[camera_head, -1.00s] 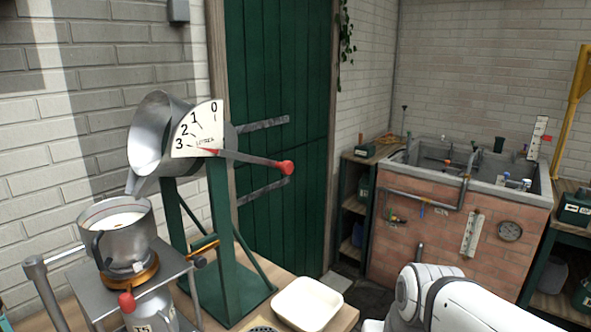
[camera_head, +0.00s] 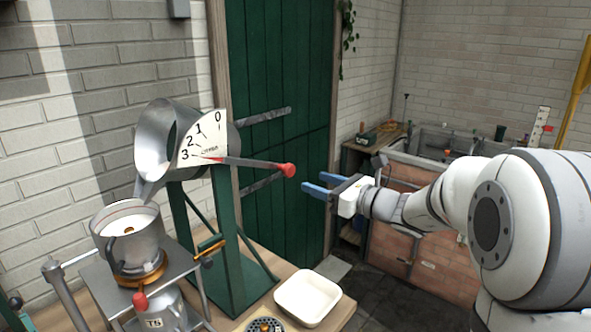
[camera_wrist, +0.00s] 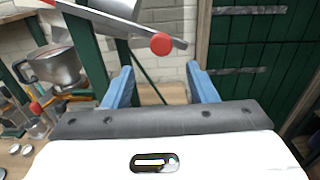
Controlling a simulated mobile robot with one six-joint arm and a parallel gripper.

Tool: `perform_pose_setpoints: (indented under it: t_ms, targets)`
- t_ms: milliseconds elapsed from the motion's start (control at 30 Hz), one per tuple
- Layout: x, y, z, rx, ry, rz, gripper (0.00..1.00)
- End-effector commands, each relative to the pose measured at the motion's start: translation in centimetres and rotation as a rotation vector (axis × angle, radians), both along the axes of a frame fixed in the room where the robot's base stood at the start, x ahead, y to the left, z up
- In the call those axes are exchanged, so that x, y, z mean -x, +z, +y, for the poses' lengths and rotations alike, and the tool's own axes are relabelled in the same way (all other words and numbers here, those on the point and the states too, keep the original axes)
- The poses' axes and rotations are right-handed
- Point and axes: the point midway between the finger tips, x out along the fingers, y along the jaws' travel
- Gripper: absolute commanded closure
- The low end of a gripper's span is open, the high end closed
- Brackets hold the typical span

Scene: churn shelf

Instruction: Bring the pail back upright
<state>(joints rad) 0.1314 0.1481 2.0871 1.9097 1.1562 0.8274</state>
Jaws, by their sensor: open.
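The metal pail (camera_head: 154,147) hangs tipped on a green stand (camera_head: 232,245), its mouth and spout turned down to the left over a steel pot (camera_head: 131,240). A white dial (camera_head: 203,143) numbered 0 to 3 is on its side. A grey lever with a red knob (camera_head: 289,170) sticks out to the right, sloping slightly down; the pointer is near 3. My gripper (camera_head: 309,187) is open and empty, just right of the knob and a little below it. In the wrist view, the knob (camera_wrist: 162,43) shows ahead, above the gap between the blue fingers (camera_wrist: 160,80).
A cream tray (camera_head: 307,298) lies on the wooden bench below my gripper. The pot stands on a metal platform (camera_head: 92,283) at left. A green door (camera_head: 280,60) is behind the stand. A brick sink (camera_head: 400,235) is at the right.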

Motion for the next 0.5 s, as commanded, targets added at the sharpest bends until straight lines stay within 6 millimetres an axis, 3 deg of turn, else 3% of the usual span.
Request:
perform_pose_setpoints:
  t_ms: [500]
  targets:
    - [-4.4,0.3,5.4,-0.014,-0.004,0.003,0.48]
